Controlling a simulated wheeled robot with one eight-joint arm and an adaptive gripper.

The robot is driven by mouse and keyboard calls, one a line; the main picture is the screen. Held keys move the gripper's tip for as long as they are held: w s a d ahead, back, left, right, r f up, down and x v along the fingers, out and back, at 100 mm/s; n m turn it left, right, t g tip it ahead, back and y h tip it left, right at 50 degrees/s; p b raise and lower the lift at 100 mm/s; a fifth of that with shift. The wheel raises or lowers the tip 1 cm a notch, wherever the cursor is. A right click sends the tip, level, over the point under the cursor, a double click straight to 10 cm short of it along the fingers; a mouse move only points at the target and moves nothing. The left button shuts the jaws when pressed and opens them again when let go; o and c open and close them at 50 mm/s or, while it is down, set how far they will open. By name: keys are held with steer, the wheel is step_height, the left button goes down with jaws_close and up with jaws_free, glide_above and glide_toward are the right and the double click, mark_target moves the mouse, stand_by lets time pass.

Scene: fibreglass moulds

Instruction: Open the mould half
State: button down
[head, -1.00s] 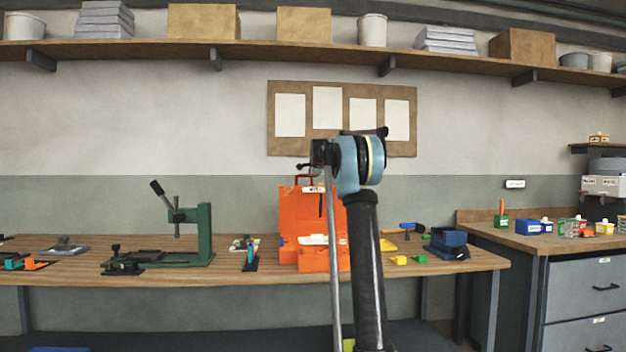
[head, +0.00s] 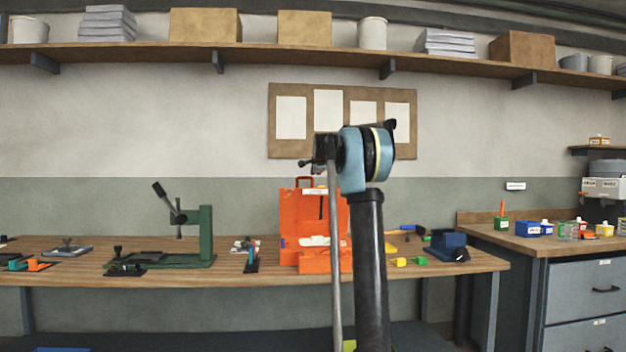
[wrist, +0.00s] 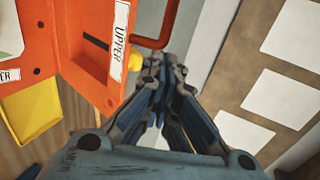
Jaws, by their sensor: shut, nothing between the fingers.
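The orange mould (head: 293,262) stands on the wooden bench behind my arm in the head view. A white piece shows at the mould's middle. In the wrist view the orange half (wrist: 95,45) carries an "UPPER" label, and the red handle (wrist: 167,22) lies just beyond my fingertips. My gripper (wrist: 166,72) is shut and empty, beside the half's edge and a yellow knob (wrist: 135,62). Contact cannot be told. My arm hides part of the mould in the head view.
A green press (head: 205,235) stands left of the mould. A blue-handled hammer (head: 408,229), small yellow and green blocks and a blue device (head: 447,246) lie to the right. A pinboard (head: 342,100) hangs behind, and a loaded shelf (head: 300,52) runs above.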

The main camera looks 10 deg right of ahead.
steer(key=v, duration=0.7)
steer(key=s+f+n+g, duration=0.4)
steer(key=s+f+n, duration=0.2)
steer(key=s+f, duration=1.1)
steer(key=s+f+n+g, duration=0.3)
steer(key=s+f+n, duration=0.3)
steer(key=s+f, duration=1.1)
steer(key=s+f+n+g, duration=0.4)
steer(key=s+f, duration=1.4)
steer(key=s, duration=1.3)
steer(key=shift+s+a+n+g, duration=0.25)
steer(key=shift+a+n, duration=0.2)
steer(key=shift+n, duration=0.65)
steer(key=shift+f, duration=0.1)
steer(key=shift+w+f, duration=0.2)
steer(key=shift+w, duration=0.3)
steer(key=shift+d, duration=0.1)
